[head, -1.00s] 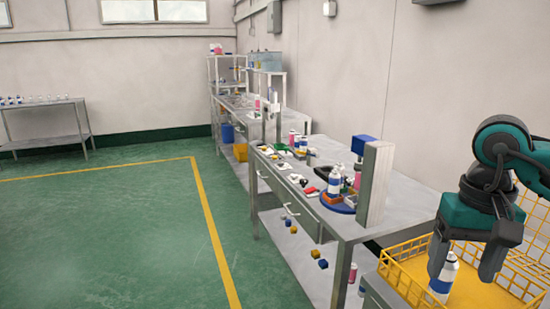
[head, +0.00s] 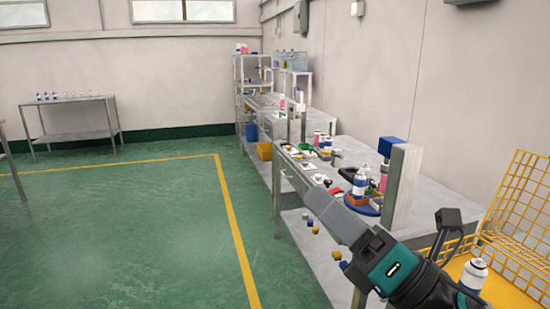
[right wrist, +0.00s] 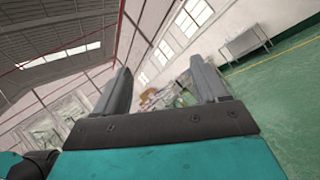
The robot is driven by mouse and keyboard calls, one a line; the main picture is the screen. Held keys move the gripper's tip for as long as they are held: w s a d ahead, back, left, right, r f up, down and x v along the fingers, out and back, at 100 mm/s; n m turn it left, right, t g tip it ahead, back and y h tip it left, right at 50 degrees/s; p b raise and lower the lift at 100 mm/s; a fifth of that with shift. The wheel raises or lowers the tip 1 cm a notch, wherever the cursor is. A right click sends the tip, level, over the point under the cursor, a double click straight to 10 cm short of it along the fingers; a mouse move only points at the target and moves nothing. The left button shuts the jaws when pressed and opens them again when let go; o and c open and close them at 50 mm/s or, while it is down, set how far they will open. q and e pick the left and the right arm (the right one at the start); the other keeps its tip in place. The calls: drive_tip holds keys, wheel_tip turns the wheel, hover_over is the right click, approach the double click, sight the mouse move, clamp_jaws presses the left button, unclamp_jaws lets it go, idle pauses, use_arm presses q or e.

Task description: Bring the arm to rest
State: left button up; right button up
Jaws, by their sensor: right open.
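My right gripper (head: 320,202) is in the lower middle of the head view, in front of the long workbench. Its grey fingers point up and to the left. In the right wrist view the two fingers (right wrist: 163,78) stand apart with nothing between them, so it is open and empty. A white and blue aerosol can (head: 473,274) stands in the yellow wire basket (head: 519,200) at the lower right, apart from the fingers. My right forearm hides part of the basket. My left gripper does not show.
The workbench (head: 428,203) holds cans, small parts and a blue round fixture (head: 359,207) beside a grey post (head: 401,187). A side table (head: 75,134) with bottles stands at the far left. The green floor (head: 130,225) is open.

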drive_tip(key=w+d+f+m+t+h, duration=0.1)
drive_tip(key=d+f+m+h, duration=0.65)
drive_tip(key=m, duration=0.65)
drive_tip(key=d+f+m+h, duration=0.5)
drive_tip(key=f+m+h, duration=0.55)
drive_tip(key=m, duration=0.25)
drive_tip(key=s+d+f+m+g, duration=0.1)
drive_tip(key=s+f+m+g, duration=1.05)
drive_tip(key=s+f, duration=0.65)
drive_tip(key=w+a+f+n+t+y, duration=0.1)
drive_tip(key=w+a+f+t, duration=0.1)
drive_tip(key=w+f+t, duration=0.3)
drive_tip(key=shift+w+a+f+t, duration=0.3)
drive_tip(key=shift+w+f+t, duration=0.1)
drive_tip(key=shift+f+t, duration=0.55)
